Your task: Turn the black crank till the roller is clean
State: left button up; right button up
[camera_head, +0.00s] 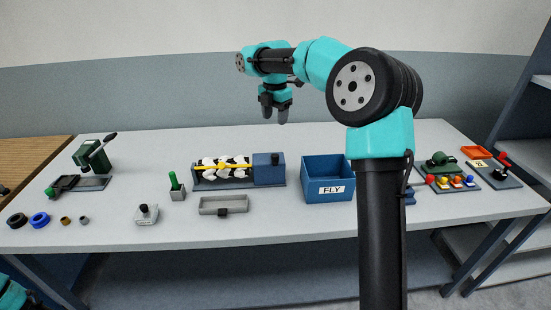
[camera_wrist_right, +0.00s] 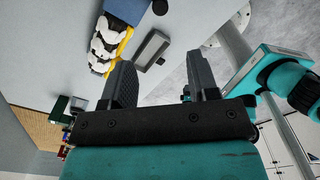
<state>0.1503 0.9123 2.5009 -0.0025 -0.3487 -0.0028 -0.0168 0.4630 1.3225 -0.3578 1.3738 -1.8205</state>
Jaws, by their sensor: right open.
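The roller (camera_head: 224,161), dark with white fluff patches, lies in a grey-blue frame on the table, with a yellow bar across its front. A blue housing (camera_head: 268,172) closes its right end, with a black knob (camera_head: 276,158) on it that looks like the crank; its arm is not clear. My right gripper (camera_head: 275,113) is open and empty, high above and behind the housing, fingers down. My left gripper is out of view.
A grey tray (camera_head: 223,211) lies in front of the roller. A blue box marked FLY (camera_head: 328,201) stands to the right, and a green-handled tool (camera_head: 176,186) to the left. A button panel (camera_head: 447,186) and an orange tray (camera_head: 476,152) are at far right.

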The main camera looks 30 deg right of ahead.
aim_at(274, 155)
notch_tip(274, 155, down, 17)
jog(key=shift+r, duration=0.15)
dwell(0.5)
jog(key=c, duration=0.9)
jog(key=shift+a+m, duration=0.1)
jog(key=shift+m, duration=0.2)
